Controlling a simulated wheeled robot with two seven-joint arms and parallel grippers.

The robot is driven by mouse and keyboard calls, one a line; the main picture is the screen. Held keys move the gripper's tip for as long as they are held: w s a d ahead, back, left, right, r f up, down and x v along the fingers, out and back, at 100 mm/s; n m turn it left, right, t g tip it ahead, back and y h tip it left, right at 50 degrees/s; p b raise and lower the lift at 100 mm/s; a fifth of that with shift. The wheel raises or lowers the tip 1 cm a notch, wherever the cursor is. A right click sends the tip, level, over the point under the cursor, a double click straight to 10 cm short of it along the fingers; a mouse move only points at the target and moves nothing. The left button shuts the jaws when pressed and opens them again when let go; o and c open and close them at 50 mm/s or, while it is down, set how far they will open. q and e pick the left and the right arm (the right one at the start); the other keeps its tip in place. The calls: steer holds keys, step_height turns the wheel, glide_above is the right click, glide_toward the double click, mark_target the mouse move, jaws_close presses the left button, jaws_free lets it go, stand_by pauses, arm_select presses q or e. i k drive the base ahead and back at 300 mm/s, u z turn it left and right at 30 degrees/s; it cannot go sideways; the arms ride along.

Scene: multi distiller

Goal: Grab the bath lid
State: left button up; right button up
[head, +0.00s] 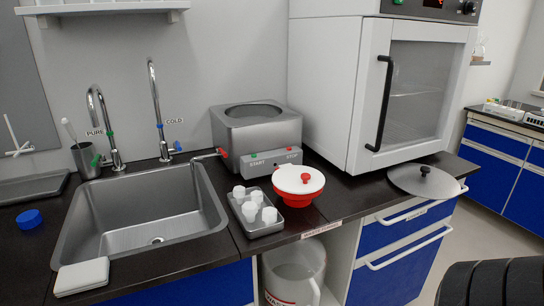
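The bath lid (424,181) is a flat grey metal disc with a small black knob on top. It lies on the dark countertop in front of the white cabinet, close to the counter's front edge at the right. The steel bath (263,128) stands left of the cabinet, with START and STOP labels on its front panel. Its round top opening is uncovered. Neither my left nor my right gripper is in view.
The sink (140,215) with two taps is left. The white cabinet (345,95) with its black-handled door stands behind the lid.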

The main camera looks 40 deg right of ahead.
mark_target(418, 179)
steer(key=z, duration=3.7)
steer(key=i, duration=2.15)
steer(key=u, duration=2.9)
